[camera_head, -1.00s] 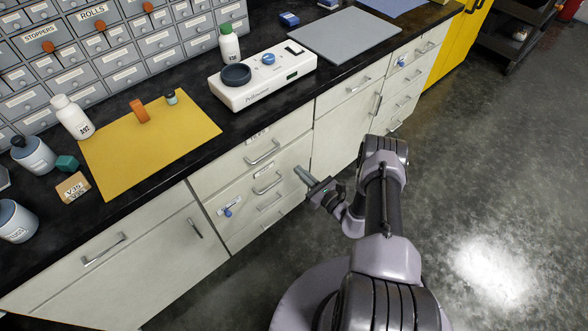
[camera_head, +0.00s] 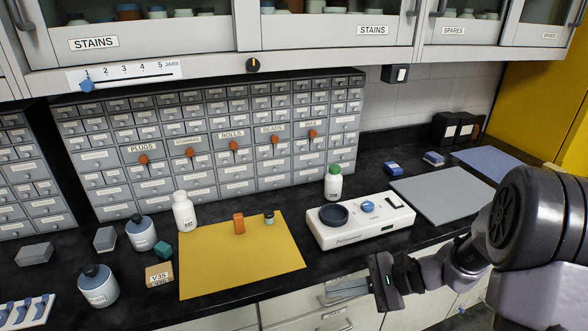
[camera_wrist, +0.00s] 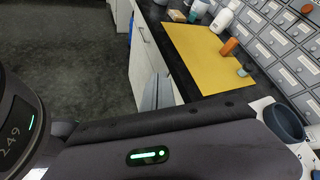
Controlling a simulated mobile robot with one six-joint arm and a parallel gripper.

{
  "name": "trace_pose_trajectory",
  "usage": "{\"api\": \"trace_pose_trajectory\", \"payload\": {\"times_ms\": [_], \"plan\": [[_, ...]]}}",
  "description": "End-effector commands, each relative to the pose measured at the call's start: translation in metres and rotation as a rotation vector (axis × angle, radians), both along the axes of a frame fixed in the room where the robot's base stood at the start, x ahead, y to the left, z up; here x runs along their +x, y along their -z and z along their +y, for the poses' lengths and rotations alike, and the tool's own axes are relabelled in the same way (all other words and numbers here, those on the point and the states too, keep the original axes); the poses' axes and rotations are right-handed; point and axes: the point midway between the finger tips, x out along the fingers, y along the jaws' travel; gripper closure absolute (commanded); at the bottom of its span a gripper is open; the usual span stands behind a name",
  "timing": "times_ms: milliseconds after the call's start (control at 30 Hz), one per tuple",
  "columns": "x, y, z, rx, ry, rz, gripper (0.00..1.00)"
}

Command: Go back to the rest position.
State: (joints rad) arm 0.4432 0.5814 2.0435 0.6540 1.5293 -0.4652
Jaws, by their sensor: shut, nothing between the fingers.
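My gripper (camera_head: 349,287) is at the lower right of the head view, in front of the counter's front edge and just below the white instrument. Its fingers point left, are shut and hold nothing. In the wrist view the fingertips (camera_wrist: 157,92) show past the dark gripper body, against the pale cabinet fronts. The white instrument (camera_head: 372,232) with a dark round dish (camera_head: 333,215) and a blue knob stands on the counter behind my gripper.
A yellow mat (camera_head: 235,263) bears an orange block (camera_head: 239,223) and a small capped vial (camera_head: 269,218). A white bottle (camera_head: 184,213), a green-capped bottle (camera_head: 333,183) and blue-lidded jars stand near. A grey mat (camera_head: 440,197) lies right. Drawer units and cupboards stand behind.

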Motion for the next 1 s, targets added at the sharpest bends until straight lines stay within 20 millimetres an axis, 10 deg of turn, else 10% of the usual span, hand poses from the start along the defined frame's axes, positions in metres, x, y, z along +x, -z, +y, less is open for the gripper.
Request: {"api": "trace_pose_trajectory", "payload": {"times_ms": [167,400,1000], "plan": [[-0.089,-0.073,0.031,-0.465,-0.297,-0.225,1.0],[-0.165,-0.119,0.012,-0.97,-0.424,-0.618,1.0],[-0.178,-0.131,0.001,-1.103,-0.417,-0.758,1.0]]}}
